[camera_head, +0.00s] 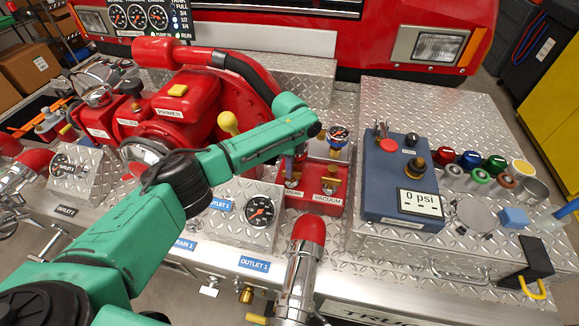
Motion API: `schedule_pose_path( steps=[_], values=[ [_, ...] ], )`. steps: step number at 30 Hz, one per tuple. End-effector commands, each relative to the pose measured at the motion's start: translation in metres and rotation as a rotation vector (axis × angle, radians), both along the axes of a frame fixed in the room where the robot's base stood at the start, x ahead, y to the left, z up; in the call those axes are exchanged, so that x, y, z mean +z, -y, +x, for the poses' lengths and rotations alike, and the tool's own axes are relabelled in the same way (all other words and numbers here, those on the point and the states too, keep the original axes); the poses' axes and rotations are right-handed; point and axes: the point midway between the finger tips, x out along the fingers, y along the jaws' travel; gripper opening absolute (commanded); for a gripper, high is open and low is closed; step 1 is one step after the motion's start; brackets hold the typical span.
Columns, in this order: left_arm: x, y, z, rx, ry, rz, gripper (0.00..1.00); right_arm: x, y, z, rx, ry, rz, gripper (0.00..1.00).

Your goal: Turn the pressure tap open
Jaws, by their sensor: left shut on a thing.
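A red block (314,200) on the bumper carries a small yellow tap (330,184) above a label reading VACUUM. A small gauge (338,134) stands behind it. My left arm reaches in from the left, and its gripper (292,178) points down at the left end of this block. The gripper is shut on a small tap there, which is mostly hidden by the gripper. I cannot read a label by that tap or tell how far it is turned. My right gripper is not in view.
A blue box (382,170) with a 0 psi display (419,203) stands to the right. A chrome pipe with a red cap (309,229) stands in front. Red pump piping (190,100) and a yellow-knobbed lever (228,123) are behind my arm. An outlet gauge (259,211) is left of the block.

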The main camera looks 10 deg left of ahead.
Motion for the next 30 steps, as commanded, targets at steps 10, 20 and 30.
schedule_pose_path(
  steps=[10,20,30],
  values=[
    [0.004,0.001,-0.002,0.242,-0.002,-0.001,0.00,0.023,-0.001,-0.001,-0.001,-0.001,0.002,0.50],
    [0.003,0.002,-0.004,0.555,-0.002,-0.001,0.00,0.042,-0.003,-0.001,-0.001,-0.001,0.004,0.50],
    [0.003,0.004,-0.005,0.878,-0.002,-0.001,0.00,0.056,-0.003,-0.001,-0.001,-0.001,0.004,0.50]
  ],
)
